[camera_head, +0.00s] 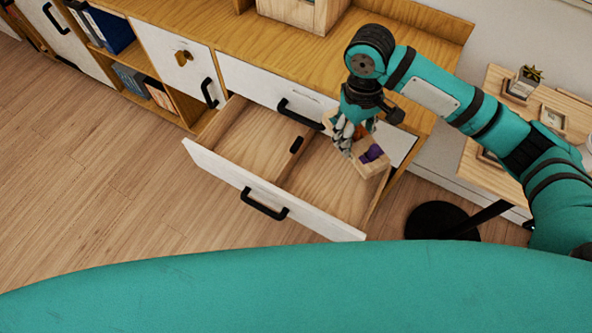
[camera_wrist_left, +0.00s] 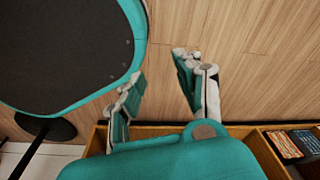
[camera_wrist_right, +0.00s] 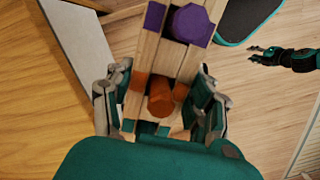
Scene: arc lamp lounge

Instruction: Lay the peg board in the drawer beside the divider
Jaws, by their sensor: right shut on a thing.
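My right gripper (camera_head: 346,130) is shut on the peg board (camera_head: 366,167), a light wooden block with coloured pegs, above the right part of the open drawer (camera_head: 320,188). In the right wrist view the peg board (camera_wrist_right: 181,62) sits between the two fingers (camera_wrist_right: 160,105), with purple, orange and green parts on it. The drawer has a white front with a black handle. A divider (camera_head: 288,165) runs front to back inside, with a black part at its back end; both compartments look empty. My left gripper (camera_wrist_left: 160,85) is open and empty over the floor, out of the head view.
The wooden cabinet top (camera_head: 235,50) lies behind the drawer, with a wooden box (camera_head: 303,14) on it. A closed upper drawer (camera_head: 270,88) is above. A side table (camera_head: 555,110) with small items and a black round base (camera_head: 436,219) stand at the right.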

